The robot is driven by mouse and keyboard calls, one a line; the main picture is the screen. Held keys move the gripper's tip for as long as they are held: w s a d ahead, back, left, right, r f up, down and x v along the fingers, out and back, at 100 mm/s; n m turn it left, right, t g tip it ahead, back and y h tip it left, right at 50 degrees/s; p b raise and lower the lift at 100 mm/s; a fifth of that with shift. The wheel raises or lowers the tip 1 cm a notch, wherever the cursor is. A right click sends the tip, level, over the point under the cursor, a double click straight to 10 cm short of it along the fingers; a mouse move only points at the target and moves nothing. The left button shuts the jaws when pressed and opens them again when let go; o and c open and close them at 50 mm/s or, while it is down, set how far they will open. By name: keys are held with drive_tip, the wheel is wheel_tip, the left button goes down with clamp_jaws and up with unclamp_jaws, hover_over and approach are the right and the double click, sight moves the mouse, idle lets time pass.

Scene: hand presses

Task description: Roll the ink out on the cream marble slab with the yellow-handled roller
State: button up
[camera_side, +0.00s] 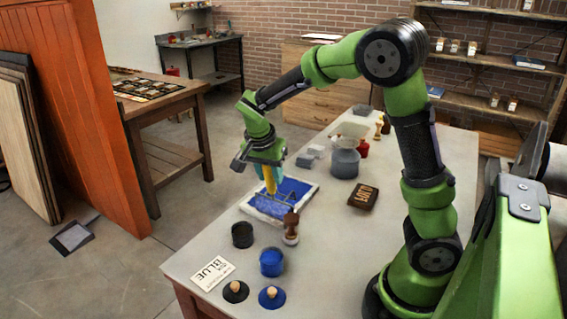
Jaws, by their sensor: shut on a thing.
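The cream marble slab (303,184) lies flat near the far left edge of the table. Blue ink covers much of its top, with a pale rim showing. My gripper (268,176) is above the slab, shut on the yellow handle of the roller (270,183). The handle stands roughly upright. The roller's lower end is down at the inked surface; I cannot tell from this view whether it touches. The fingertips are small and partly hidden.
A brown-handled stamp (291,228) stands just in front of the slab. A black ink pot (242,235), blue pot (271,262), two knobbed lids and a "BLUE" card (212,273) are nearer. A grey tub (345,163) and dark block (363,196) stand right.

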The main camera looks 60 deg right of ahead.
drive_tip(key=shift+r, duration=2.05)
drive_tip(key=shift+d, duration=0.15)
